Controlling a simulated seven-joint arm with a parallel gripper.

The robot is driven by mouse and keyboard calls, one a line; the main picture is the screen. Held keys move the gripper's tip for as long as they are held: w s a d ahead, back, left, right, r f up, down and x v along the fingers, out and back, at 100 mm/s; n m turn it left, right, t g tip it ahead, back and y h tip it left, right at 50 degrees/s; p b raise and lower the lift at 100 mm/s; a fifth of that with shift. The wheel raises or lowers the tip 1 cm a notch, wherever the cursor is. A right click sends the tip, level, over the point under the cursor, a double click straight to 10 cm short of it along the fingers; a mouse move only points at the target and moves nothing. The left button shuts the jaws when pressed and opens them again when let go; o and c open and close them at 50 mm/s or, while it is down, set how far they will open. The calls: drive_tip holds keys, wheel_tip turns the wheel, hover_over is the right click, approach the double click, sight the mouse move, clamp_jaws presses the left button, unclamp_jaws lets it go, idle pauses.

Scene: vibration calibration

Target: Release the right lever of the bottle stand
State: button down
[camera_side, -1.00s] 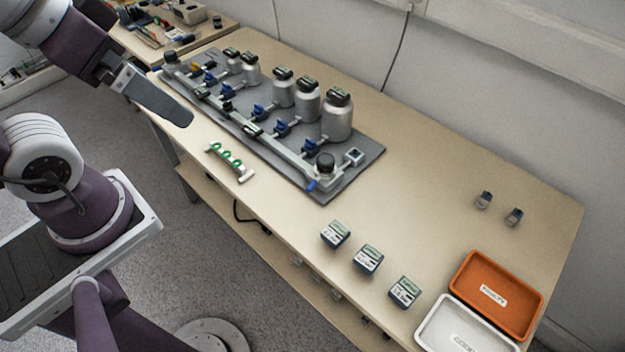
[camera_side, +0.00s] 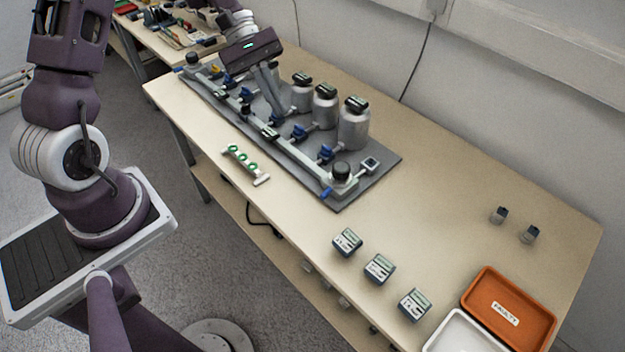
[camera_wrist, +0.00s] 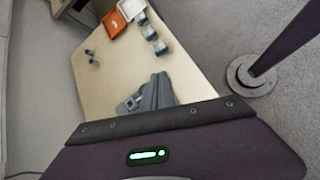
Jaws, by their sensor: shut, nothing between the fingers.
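The bottle stand is a grey base plate (camera_side: 385,158) with a rail, several silver bottles (camera_side: 354,124) with dark caps, and blue levers. One blue lever (camera_side: 326,152) is beside the rightmost large bottle. Another blue lever (camera_side: 326,192) is at the rail's near right end, below a black knob (camera_side: 341,170). My gripper (camera_side: 279,110) is shut and empty. It points down over the middle-left of the stand and hides some bottles there. I cannot tell whether it touches anything. In the wrist view the fingers (camera_wrist: 160,80) cover most of the stand.
Several small labelled boxes (camera_side: 379,268) stand along the front edge. Two small dark parts (camera_side: 529,234), an orange tray (camera_side: 547,322) and a white tray (camera_side: 433,343) are to the right. The right table area is mostly free.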

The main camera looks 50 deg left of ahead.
drive_tip(key=a+f+n+h, duration=0.1)
drive_tip(key=a+f+n, duration=0.1)
drive_tip(key=f, duration=0.3)
drive_tip(key=a+f+n+t+h, duration=0.1)
drive_tip(key=a+f+n, duration=0.1)
drive_tip(key=f, duration=0.3)
drive_tip(key=w+a+f+n+t+h, duration=0.1)
drive_tip(key=f+n, duration=0.2)
drive_tip(key=f, duration=0.2)
drive_tip(key=shift+a+f, duration=0.4)
approach(323, 192)
drive_tip(key=f, duration=0.4)
drive_tip(key=shift+w+d, duration=0.15)
drive_tip(key=shift+d, duration=0.05)
drive_tip(key=d, duration=0.3)
drive_tip(key=shift+w+d+f, duration=0.15)
drive_tip(key=shift+w+d, duration=0.3)
drive_tip(key=shift+d, duration=0.35)
drive_tip(key=shift+d+t, duration=0.1)
drive_tip(key=shift+t, duration=0.3)
